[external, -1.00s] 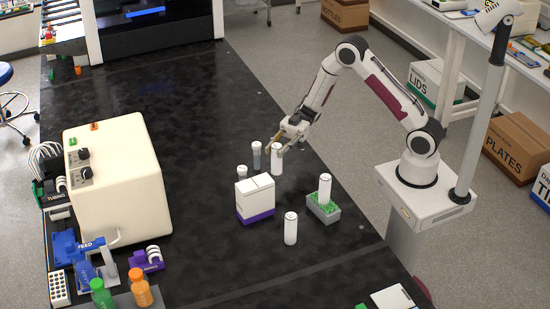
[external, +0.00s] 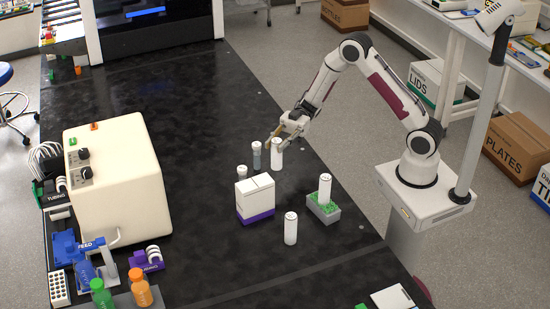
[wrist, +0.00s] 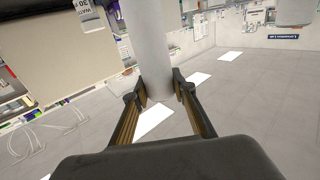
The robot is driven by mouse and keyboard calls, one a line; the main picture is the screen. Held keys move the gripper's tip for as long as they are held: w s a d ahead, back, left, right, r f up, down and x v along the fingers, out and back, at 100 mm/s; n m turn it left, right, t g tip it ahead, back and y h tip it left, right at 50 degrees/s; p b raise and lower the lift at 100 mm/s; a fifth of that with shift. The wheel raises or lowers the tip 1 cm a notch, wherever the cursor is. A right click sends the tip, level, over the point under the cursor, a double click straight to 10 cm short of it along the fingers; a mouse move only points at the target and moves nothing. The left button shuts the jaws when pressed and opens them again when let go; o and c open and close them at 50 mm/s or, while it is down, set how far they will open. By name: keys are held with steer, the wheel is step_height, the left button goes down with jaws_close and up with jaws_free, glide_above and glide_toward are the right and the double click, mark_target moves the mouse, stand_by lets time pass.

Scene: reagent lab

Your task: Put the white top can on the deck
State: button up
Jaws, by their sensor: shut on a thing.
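My gripper (external: 278,141) is shut on a white can (external: 277,158) with a white top, near the back right of the dark deck (external: 200,120). The can is upright; I cannot tell for sure how far its base is off the deck. In the wrist view, the can (wrist: 150,45) rises as a pale cylinder between the two fingers of my gripper (wrist: 158,92). A similar white can (external: 290,230) stands on the deck at the front.
A white box with a purple base (external: 255,198) stands left of the tray. A large cream machine (external: 120,180) fills the left. The deck behind is clear.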

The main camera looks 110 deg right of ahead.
step_height(320, 180, up, 12)
steer(key=w+a+n+g+y, duration=0.15)
steer(key=w+a, duration=0.35)
steer(key=a, duration=0.6)
steer(key=w+a+n+g+y, duration=0.1)
steer(key=w+a+g, duration=0.1)
steer(key=w+a, duration=0.65)
steer(key=s+a+n+g+y, duration=0.1)
steer(key=s+a+n+g, duration=0.1)
steer(key=a, duration=1.4)
steer(key=s+a+n+g+y, duration=0.1)
steer(key=s+a+g+y, duration=0.15)
steer(key=a, duration=1.45)
step_height(320, 180, down, 12)
steer(key=t, duration=0.1)
steer(key=shift+s+r+h, duration=0.15)
steer(key=shift+s+h, duration=0.1)
steer(key=shift+h, duration=0.15)
